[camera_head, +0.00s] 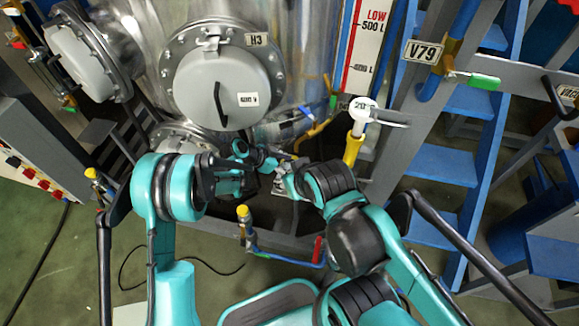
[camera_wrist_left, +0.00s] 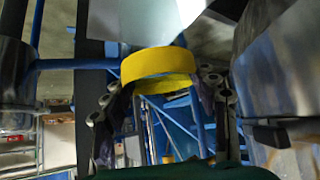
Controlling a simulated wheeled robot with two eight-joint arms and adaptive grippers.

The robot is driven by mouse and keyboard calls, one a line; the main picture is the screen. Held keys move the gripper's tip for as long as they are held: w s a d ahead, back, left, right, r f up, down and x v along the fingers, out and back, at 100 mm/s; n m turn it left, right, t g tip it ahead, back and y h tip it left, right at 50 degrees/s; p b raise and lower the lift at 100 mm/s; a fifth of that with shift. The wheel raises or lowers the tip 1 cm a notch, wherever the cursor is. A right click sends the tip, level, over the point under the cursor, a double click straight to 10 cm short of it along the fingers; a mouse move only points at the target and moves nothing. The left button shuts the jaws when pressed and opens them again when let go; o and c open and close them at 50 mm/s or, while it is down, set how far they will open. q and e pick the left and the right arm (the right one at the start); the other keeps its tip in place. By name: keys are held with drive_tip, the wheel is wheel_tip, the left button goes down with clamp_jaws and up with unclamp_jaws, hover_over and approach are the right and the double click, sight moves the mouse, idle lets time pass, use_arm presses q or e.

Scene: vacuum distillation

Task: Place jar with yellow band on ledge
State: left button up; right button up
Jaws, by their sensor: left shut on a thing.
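The jar's yellow band (camera_wrist_left: 158,65) shows in the left wrist view, with a pale, clear jar body (camera_wrist_left: 135,22) above it. My left gripper (camera_wrist_left: 161,82) has a finger on each side of the band and is shut on the jar. In the head view my left gripper (camera_head: 262,158) is small, in front of the steel vessel, and I cannot make out the jar there. My right gripper (camera_head: 286,181) is close beside it; its fingers are too small to tell open or shut. I cannot clearly identify the ledge in either view.
A large steel vessel with a round hatch (camera_head: 222,88) stands just beyond the grippers. A yellow-handled valve (camera_head: 354,147) is to their right. Blue stairs (camera_head: 440,165) stand further right. Valve pipework (camera_head: 246,225) is low in front, over green floor.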

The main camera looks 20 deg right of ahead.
use_arm(q)
drive_tip(key=shift+r, duration=0.1)
drive_tip(key=shift+w, duration=0.1)
drive_tip(key=o, duration=1.8)
drive_tip(key=shift+o, duration=0.2)
drive_tip(key=p+v, duration=0.2)
drive_tip(key=v, duration=0.5)
drive_tip(key=shift+a+r+p, duration=0.2)
drive_tip(key=shift+a+p, duration=0.05)
drive_tip(key=shift+p, duration=0.15)
